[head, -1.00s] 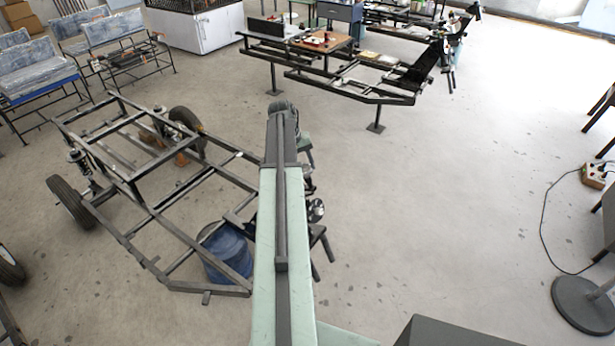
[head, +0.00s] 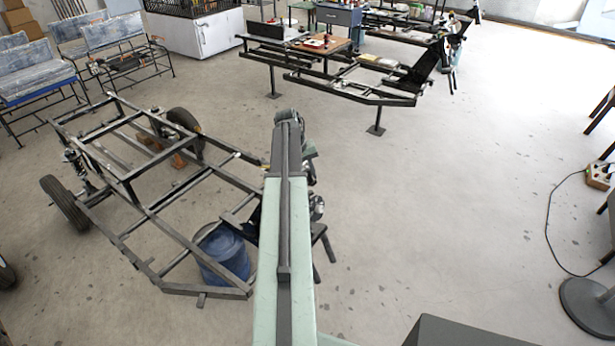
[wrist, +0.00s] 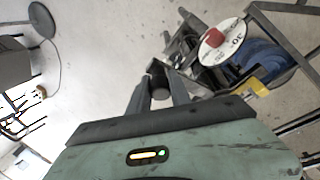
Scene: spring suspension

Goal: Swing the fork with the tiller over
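In the wrist view my gripper (wrist: 160,88) has its two dark fingers on either side of a dark tube-like end (wrist: 157,72), which may be part of the tiller. Whether the fingers press on it cannot be seen. Beside it are dark steel parts (wrist: 186,48), perhaps the fork, and a pale disc (wrist: 222,42) with a red centre. In the head view my arm covers the gripper and most of this assembly. Only a shiny round part (head: 317,207) and dark bars (head: 324,240) show right of the arm.
A dark steel frame (head: 150,209) with wheels stands left of my arm. A blue drum (head: 224,254) is under its near end. A second frame (head: 345,91) stands at the back. Open floor (head: 450,200) lies to the right, with a round stand base (head: 590,305) and cable.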

